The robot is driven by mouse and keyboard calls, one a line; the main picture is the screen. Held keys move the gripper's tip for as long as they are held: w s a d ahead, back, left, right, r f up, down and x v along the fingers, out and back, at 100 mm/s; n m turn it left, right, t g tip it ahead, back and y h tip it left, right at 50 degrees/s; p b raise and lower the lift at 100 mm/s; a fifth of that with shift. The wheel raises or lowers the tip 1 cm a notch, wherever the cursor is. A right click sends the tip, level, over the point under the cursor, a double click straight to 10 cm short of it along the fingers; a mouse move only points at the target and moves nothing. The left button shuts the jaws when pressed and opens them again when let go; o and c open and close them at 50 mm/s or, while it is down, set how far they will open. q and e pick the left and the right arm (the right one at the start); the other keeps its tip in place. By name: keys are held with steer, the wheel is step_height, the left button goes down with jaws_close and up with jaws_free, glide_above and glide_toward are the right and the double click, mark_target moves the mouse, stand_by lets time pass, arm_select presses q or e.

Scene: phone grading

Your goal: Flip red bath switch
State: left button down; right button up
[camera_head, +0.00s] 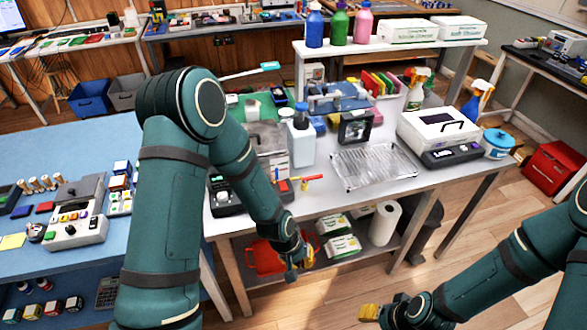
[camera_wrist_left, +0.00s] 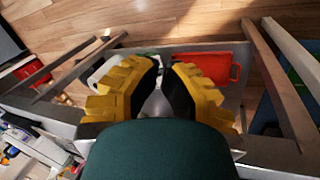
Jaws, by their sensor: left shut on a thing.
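A small red part (camera_head: 283,186) sits at the front edge of the white bench, beside a red and yellow piece (camera_head: 312,178). I cannot tell whether it is the bath switch or which way it is set. A grey lidded tub (camera_head: 266,137) stands behind it. My left gripper (camera_head: 293,268) hangs below the bench's front edge, apart from the red part. In the left wrist view its yellow fingers (camera_wrist_left: 166,72) close on something that I cannot make out. My right gripper (camera_head: 378,313) is low at the bottom, over the floor; its opening is unclear.
A white lidded box (camera_head: 438,128) with a dark control panel (camera_head: 452,155) stands at the bench's right, near a wire rack (camera_head: 374,168). A red bin (camera_head: 264,257) is on the lower shelf. Floor is clear in front.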

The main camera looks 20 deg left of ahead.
arm_select(q)
steer(key=w+a+r+n+y, duration=0.1)
steer(key=w+a+r, duration=0.3)
steer(key=w+r, duration=0.45)
step_height(320, 180, up, 13)
steer(key=n+y, duration=0.3)
steer(key=y, duration=0.1)
glide_above(287, 185)
steer(key=s, duration=0.2)
steer(key=shift+t, duration=0.3)
steer(key=x, duration=0.4)
steer(key=d+b+x, duration=0.1)
steer(key=x, duration=0.3)
steer(key=d+x, duration=0.1)
steer(key=x, duration=0.3)
steer(key=shift+s+f, duration=0.2)
steer(key=shift+f, duration=0.3)
steer(key=shift+s+f, duration=0.1)
steer(key=shift+f, duration=0.45)
steer(key=shift+b, duration=0.3)
